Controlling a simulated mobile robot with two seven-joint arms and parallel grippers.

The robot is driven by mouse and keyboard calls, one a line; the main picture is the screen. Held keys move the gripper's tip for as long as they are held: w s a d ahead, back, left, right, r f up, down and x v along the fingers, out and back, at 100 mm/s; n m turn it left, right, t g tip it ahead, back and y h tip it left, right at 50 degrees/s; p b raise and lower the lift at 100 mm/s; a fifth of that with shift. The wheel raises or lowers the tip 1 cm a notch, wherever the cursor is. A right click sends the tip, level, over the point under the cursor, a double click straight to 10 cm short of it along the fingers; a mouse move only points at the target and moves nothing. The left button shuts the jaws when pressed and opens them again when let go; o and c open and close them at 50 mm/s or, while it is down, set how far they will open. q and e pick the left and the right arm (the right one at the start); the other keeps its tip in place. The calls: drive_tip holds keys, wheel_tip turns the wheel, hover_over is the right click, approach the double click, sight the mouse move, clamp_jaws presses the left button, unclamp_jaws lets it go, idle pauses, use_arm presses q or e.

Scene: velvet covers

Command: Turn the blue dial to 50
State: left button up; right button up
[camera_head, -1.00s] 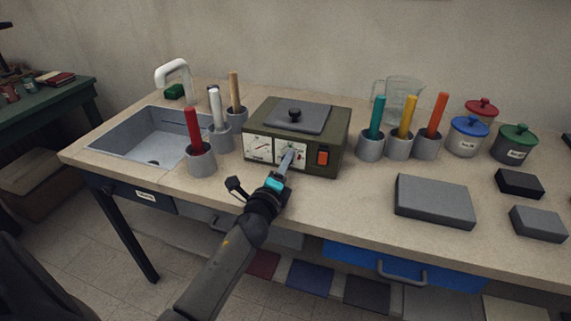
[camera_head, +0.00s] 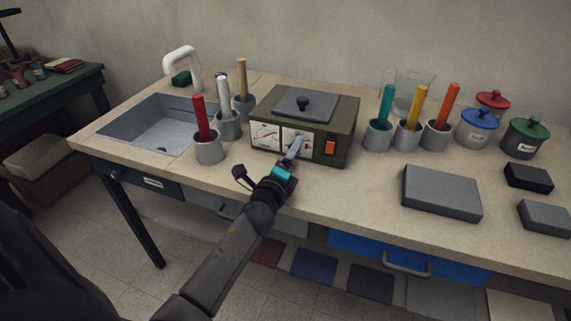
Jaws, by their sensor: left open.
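An olive-green box device (camera_head: 345,133) with a dark lid and knob on top stands on the counter. Its front has two white dial faces, a left one (camera_head: 265,135) and a right one (camera_head: 308,150), and an orange switch (camera_head: 330,147). My left gripper (camera_head: 295,147) is open, with its fingers in front of the right dial face. The fingers hide most of that face, so I cannot make out a blue dial, its setting, or whether they touch it. My right gripper is not in view.
Grey cups with coloured handles stand left (camera_head: 208,150) and right (camera_head: 378,137) of the device. A grey block (camera_head: 440,192) lies at the front right. A sink (camera_head: 150,125) is at the left. Lidded jars (camera_head: 477,130) stand at the back right.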

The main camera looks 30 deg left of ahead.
use_arm(q)
drive_tip(key=v, duration=1.5)
drive_tip(key=shift+a, duration=0.1)
